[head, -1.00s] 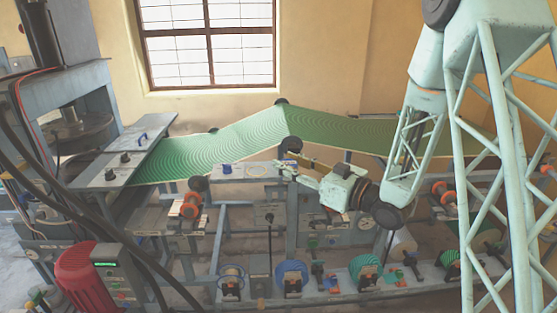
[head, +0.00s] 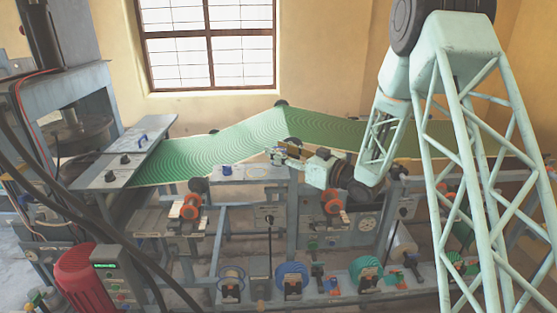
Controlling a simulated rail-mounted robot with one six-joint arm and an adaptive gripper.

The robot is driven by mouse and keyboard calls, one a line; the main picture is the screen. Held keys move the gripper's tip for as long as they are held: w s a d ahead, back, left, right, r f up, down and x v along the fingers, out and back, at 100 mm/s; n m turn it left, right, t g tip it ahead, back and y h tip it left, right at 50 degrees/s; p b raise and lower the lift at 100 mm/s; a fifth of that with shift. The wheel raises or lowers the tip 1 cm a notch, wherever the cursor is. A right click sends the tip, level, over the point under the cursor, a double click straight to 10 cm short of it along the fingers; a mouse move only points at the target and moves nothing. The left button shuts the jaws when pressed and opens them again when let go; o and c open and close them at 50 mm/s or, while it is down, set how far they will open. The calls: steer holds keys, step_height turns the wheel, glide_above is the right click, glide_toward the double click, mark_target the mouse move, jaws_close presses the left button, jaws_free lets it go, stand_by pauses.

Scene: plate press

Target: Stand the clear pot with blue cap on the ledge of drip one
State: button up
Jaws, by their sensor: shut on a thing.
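My gripper (head: 277,154) is at the end of the pale green arm, in front of the green belt near its raised middle. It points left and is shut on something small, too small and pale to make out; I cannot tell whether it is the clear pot. A small blue thing (head: 226,170) stands on a grey shelf (head: 243,177) below the belt, left of my gripper. I cannot tell whether it is a cap. No label for drip one is readable, so I cannot tell which ledge belongs to it.
The green patterned belt (head: 215,155) runs across behind my gripper. Orange wheels (head: 190,207) sit on the frame below. Coloured reels (head: 292,275) line the low front rail. A red motor (head: 82,272) and dark hoses stand at the left front.

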steer(key=shift+f, duration=0.1)
steer(key=shift+f, duration=1.7)
steer(key=shift+f+b, duration=0.15)
steer(key=shift+b, duration=0.25)
steer(key=o, duration=0.9)
steer(key=shift+r, duration=0.2)
steer(key=shift+p+v, duration=0.3)
steer(key=shift+v, duration=5.7)
steer(key=shift+r, duration=0.1)
